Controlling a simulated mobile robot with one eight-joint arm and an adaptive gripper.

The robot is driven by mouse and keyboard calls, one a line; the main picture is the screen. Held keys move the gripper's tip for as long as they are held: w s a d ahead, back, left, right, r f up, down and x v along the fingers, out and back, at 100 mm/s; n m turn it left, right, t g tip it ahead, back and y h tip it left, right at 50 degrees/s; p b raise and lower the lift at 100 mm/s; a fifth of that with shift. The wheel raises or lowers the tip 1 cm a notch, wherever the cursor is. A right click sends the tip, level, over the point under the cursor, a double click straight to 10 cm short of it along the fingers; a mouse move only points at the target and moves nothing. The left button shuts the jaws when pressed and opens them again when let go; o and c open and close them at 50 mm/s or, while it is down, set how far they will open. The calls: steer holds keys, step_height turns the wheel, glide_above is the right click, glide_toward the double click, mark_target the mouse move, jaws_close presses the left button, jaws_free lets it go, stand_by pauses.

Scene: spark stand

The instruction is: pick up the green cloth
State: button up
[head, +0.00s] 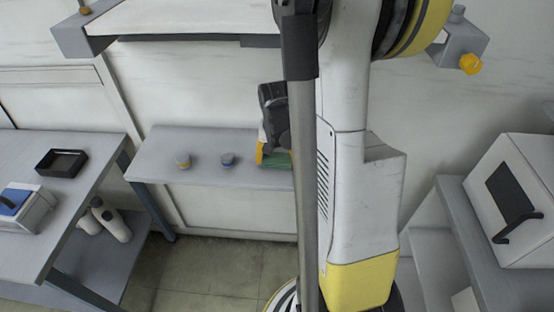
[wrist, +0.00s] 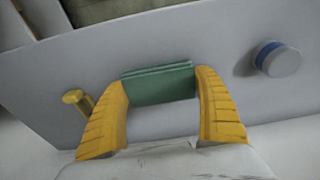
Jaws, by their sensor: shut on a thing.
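The green cloth (wrist: 158,84) is a folded, flat-layered piece between the two yellow fingers of my gripper (wrist: 160,92) in the wrist view. The fingers press on its left and right ends. In the head view the cloth (head: 277,160) shows at the right part of the grey bench, partly hidden by my arm. My gripper (head: 261,153) is there beside it, also mostly hidden. I cannot tell whether the cloth touches the bench top or is just above it.
A yellow knob (wrist: 73,97) is left of my fingers. A side table with a black tray (head: 62,163) stands left; a white box (head: 515,195) stands right.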

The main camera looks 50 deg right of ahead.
mark_target(277, 160)
steer(key=r+p, duration=0.1)
steer(key=r, duration=0.1)
steer(key=r+p, duration=0.1)
steer(key=r, duration=0.1)
steer(key=a+r+p, duration=0.1)
steer(key=r+p, duration=0.1)
steer(key=r, duration=0.1)
steer(key=shift+s+r, duration=0.1)
steer(key=shift+s, duration=0.25)
steer(key=s+a+p, duration=0.3)
steer(key=s+a, duration=0.9)
steer(key=a, duration=0.2)
steer(key=shift+f, duration=0.25)
steer(key=shift+c, duration=0.5)
